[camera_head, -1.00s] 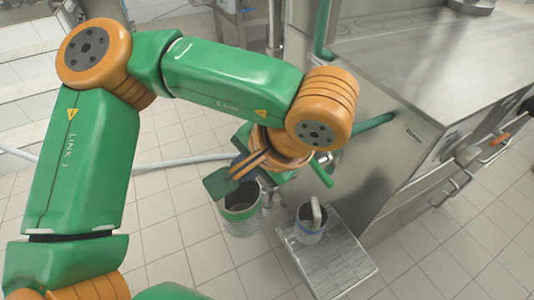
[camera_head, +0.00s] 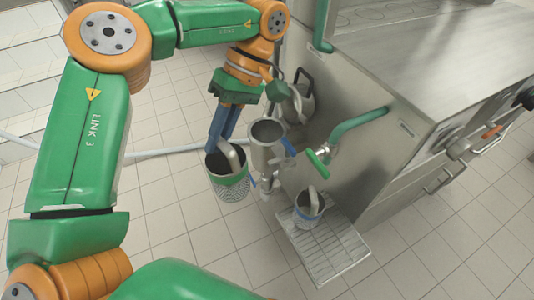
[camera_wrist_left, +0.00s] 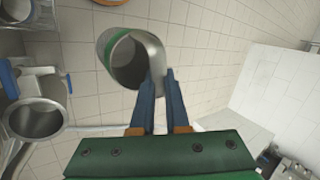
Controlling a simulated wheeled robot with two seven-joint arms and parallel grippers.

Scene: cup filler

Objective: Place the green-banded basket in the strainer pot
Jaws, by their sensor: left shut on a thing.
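The green-banded basket (camera_head: 229,190) is a mesh basket with a green band and a curved metal handle. My left gripper (camera_head: 221,140), its blue fingers pointing down, is shut on the handle and holds the basket. In the left wrist view the basket (camera_wrist_left: 117,55) hangs beyond the fingertips (camera_wrist_left: 158,85). The strainer pot (camera_head: 268,133), a metal funnel-like vessel with blue handles, stands just right of the gripper. It also shows at the left of the left wrist view (camera_wrist_left: 35,118). The basket is beside the pot, not over its mouth. My right gripper is not in view.
A blue-banded basket (camera_head: 308,206) stands on a grated drip tray (camera_head: 330,252) at the right. A green-handled tap (camera_head: 319,158) juts from the steel counter (camera_head: 345,165). A metal jug (camera_head: 301,100) is behind the pot. The tiled floor at left is open.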

